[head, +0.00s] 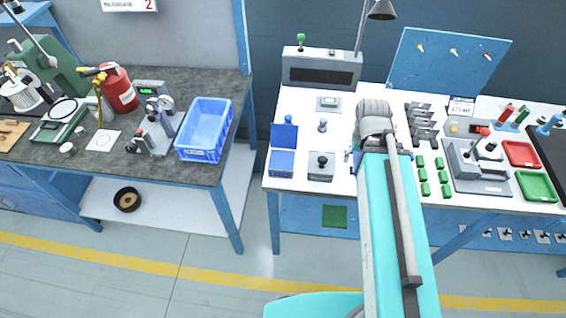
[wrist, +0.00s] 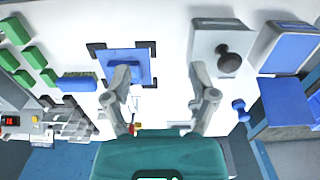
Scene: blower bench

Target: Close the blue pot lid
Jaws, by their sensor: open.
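The blue pot appears to be the blue box (head: 281,163) at the left front of the white bench. Its blue lid (head: 284,134) stands raised at the box's back edge, so the pot is open. In the wrist view the box (wrist: 291,48) is at the upper right and the lid (wrist: 286,102) is below it, partly near the picture edge. My gripper (wrist: 158,80) is open and empty, its fingers apart over the bench. It is to the right of the pot in the head view, where my arm mostly hides it.
A grey block with a black knob (head: 320,166) stands between the pot and my arm. A blue square plate with black corner brackets (wrist: 126,66) lies near one finger. Several green blocks (head: 424,176) lie right of my arm. A grey control box (head: 322,69) stands at the back.

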